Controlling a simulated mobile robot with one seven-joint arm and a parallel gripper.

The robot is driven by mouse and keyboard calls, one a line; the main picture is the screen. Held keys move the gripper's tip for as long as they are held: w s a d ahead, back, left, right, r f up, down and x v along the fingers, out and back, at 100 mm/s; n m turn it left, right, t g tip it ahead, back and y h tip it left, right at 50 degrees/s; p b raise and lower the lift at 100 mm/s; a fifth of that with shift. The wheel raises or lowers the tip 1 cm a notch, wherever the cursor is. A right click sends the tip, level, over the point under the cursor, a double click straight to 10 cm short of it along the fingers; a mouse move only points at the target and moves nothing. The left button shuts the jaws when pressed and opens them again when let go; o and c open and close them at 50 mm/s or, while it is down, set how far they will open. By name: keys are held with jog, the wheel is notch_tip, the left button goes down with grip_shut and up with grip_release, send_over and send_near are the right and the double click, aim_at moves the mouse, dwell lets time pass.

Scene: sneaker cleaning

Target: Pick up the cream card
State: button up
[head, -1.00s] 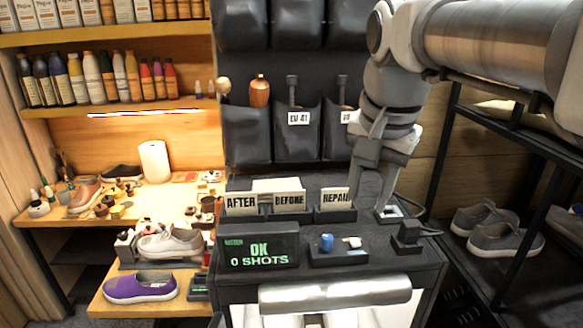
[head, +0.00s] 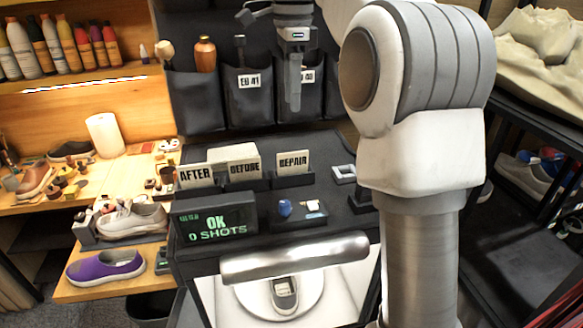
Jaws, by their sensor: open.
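Three cream cards stand upright in dark holders on the black cabinet top in the head view. They are the AFTER card (head: 196,176), the BEFORE card (head: 244,168) and the REPAIR card (head: 293,161). A taller pale block or stack of cards (head: 232,152) shows behind the BEFORE card. I cannot tell which one is the cream card. My gripper (head: 293,98) is open and empty, pointing down in front of the hanging pockets. It is above the REPAIR card in the picture, apart from it. It is seen edge-on, so the gap between its fingers is hidden.
A black display (head: 215,223) and a small tray (head: 300,218) with a blue item stand in front of the cards. A shelving rack stands right. My arm hides the cabinet's right side.

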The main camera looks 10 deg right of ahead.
send_over(293, 156)
notch_tip(293, 156, down, 9)
jog(key=shift+w+f, duration=0.15)
jog(key=shift+f, duration=2.7)
grip_shut()
